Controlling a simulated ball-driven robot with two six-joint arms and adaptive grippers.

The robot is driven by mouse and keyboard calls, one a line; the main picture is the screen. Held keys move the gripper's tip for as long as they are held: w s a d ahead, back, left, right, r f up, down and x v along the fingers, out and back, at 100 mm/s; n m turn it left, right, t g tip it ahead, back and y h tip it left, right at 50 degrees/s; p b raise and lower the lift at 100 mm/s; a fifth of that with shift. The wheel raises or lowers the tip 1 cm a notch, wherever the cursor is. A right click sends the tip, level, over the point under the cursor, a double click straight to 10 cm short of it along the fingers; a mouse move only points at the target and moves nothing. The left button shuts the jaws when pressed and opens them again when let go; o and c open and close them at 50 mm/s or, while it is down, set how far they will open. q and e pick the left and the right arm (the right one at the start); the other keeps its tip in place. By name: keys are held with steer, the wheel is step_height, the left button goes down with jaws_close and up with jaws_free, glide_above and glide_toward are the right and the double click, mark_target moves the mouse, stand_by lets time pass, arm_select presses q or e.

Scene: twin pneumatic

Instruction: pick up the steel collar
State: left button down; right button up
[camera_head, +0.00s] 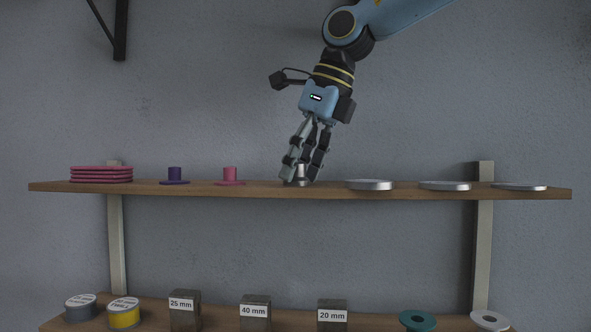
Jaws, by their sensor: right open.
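The steel collar (302,173) is a small silver piece standing upright on the upper wooden shelf (335,192), near its middle. My right gripper (300,178) reaches down from above, tilted, with its fingers around the collar. One finger is at the collar's left side and the other at its right. The fingers are open, and the left one partly hides the collar. I cannot tell if either finger touches it. My left gripper is not in view.
A pink stack (101,174), a purple collar (175,176) and a pink collar (230,176) stand to the left on the upper shelf. Silver discs (371,185) lie to the right. Labelled blocks (255,313) and spools (124,312) stand on the lower shelf (222,318).

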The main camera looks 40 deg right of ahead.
steer(key=shift+s, duration=0.15)
steer(key=c, duration=0.3)
jaws_close()
steer(key=shift+r, duration=0.15)
